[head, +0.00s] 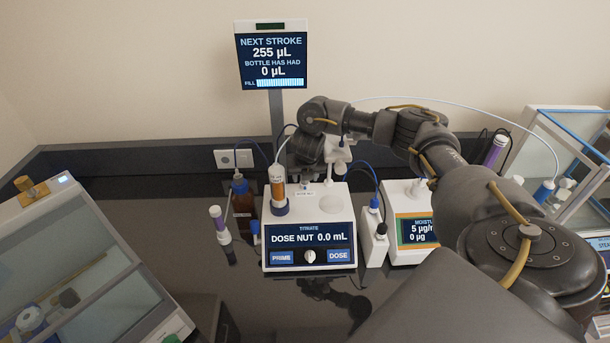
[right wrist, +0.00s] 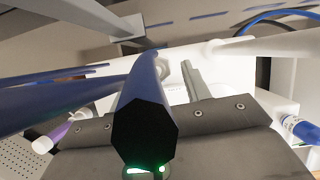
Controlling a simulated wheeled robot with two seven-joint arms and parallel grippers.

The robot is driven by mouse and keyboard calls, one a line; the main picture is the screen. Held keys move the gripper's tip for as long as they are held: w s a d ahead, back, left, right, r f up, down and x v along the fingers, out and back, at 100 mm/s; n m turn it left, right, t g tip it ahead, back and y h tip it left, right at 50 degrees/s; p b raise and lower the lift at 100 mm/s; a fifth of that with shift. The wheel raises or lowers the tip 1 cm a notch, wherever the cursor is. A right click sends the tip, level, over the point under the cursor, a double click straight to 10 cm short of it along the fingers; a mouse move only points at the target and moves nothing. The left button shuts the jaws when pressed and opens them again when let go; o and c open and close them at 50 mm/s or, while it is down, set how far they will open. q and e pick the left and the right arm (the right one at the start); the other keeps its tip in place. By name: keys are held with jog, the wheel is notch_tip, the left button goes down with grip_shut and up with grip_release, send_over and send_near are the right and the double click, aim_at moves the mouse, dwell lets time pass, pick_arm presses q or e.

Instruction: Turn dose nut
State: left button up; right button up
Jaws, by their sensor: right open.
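The titrator (head: 309,222) is a white box whose screen reads "DOSE NUT 0.0 mL", with PRIME and DOSE buttons below. A white knob (head: 310,256) sits between the buttons; I cannot tell whether it is the dose nut. My right gripper (head: 305,172) points down over the titrator's back, behind the orange-and-white cylinder. It is open; its fingertips are small and partly hidden in the head view. The right wrist view shows a pale hexagonal piece (right wrist: 163,69) beside a grey finger, partly behind a dark blue bar (right wrist: 146,118). Contact is unclear. My left gripper is out of view.
A display (head: 271,60) on a post reads "NEXT STROKE 255 µL" and "BOTTLE HAS HAD 0 µL". A moisture meter (head: 412,240) stands right. Thin tubes run nearby.

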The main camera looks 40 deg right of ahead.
jog(key=shift+c, duration=0.2)
jog(key=c, duration=0.9)
jog(key=shift+c, duration=0.2)
jog(key=shift+a+m, duration=0.1)
jog(key=shift+m, duration=0.2)
jog(key=m, duration=0.2)
jog(key=m+g+h, duration=0.1)
jog(key=m, duration=0.2)
jog(key=shift+w+a+r+m+g+h, duration=0.1)
jog(key=shift+w+a+m+g+h, duration=0.1)
jog(key=shift+w+m+g+h, duration=0.15)
jog(key=m, duration=0.2)
jog(key=m+g, duration=0.1)
jog(key=m, duration=0.1)
jog(key=m+g, duration=0.1)
jog(key=m, duration=0.1)
jog(key=shift+w, duration=0.4)
jog(key=shift+g, duration=0.25)
jog(key=o, duration=1)
